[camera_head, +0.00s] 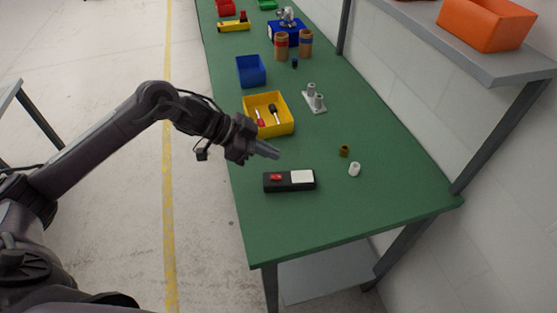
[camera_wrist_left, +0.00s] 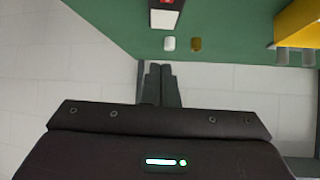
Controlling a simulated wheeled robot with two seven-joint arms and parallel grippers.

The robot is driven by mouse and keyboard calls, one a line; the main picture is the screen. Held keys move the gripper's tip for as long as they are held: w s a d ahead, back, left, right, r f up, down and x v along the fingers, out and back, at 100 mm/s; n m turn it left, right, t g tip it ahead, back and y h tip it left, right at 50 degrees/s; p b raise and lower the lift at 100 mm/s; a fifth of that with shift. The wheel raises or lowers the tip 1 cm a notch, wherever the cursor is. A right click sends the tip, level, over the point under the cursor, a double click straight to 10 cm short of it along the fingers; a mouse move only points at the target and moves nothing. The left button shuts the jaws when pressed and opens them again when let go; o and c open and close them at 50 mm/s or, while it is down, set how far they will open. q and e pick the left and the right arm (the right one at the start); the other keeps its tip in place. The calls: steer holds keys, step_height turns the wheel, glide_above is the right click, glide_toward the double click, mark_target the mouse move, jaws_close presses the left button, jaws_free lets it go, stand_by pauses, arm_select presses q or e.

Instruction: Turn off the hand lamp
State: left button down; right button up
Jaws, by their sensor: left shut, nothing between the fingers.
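The hand lamp (camera_head: 289,181) appears to be the black oblong box with a red switch and a white panel, lying flat on the green table near its front end. In the left wrist view its white panel (camera_wrist_left: 164,19) and part of the red switch show at the top edge. I cannot tell whether it is lit. My left gripper (camera_head: 275,154) is shut and empty, above and behind the lamp, apart from it. Its closed fingers also show in the left wrist view (camera_wrist_left: 160,72). My right gripper is not in view.
On the green table (camera_head: 290,226), a white cylinder (camera_head: 354,169) and a brown one (camera_head: 344,151) stand right of the lamp. A yellow bin (camera_head: 284,128) with tools, a blue bin (camera_head: 251,71) and a grey part (camera_head: 314,99) stand farther back. A shelf (camera_head: 480,60) overhangs at right.

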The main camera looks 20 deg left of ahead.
arm_select(q)
steer(key=r+b+v, duration=0.1)
steer(key=v, duration=0.5)
steer(key=shift+w+d, duration=0.25)
